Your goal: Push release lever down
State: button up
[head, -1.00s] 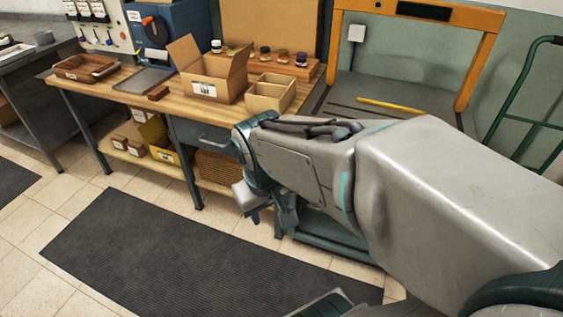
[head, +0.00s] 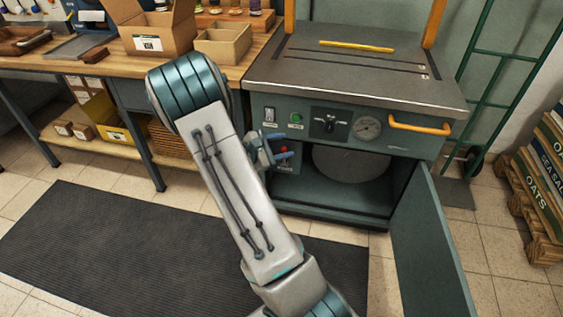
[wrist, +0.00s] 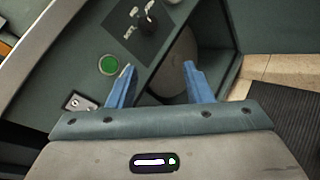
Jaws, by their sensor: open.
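A small red-tipped lever (head: 284,151) sits on a dark plate below the front panel of the green-grey machine (head: 350,75) in the head view. I take it to be the release lever; its lettering is too small to read. My gripper (head: 280,147) is open beside it, its blue fingers partly covering the lever's plate. In the wrist view my gripper (wrist: 158,84) has its fingers spread with nothing visible between them but the machine behind. I do not make out the red tip there, and I cannot tell whether a finger touches the lever.
The front panel carries a green button (head: 296,118), a black rotary handle (head: 329,123), a gauge (head: 367,128) and an orange handle (head: 420,126). The machine's door (head: 428,245) stands open at right. A workbench (head: 110,65) with boxes is at left. A dark mat (head: 110,245) covers the floor.

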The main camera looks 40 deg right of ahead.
jog(key=w+d+f+n+t+b, duration=0.1)
jog(key=w+f+n+t+b, duration=0.4)
jog(key=f, duration=0.7)
jog(key=w+d+f+n+t+b, duration=0.1)
jog(key=w+f+n+t+b, duration=0.3)
jog(key=f+n, duration=0.55)
jog(key=w+d+f+m+b, duration=0.1)
jog(key=w+d+m+b, duration=0.1)
jog(key=w+d, duration=0.6)
jog(key=shift+w+d+f+t, duration=0.2)
jog(key=shift+d+f+t, duration=0.2)
jog(key=shift+d, duration=1.3)
grip_shut()
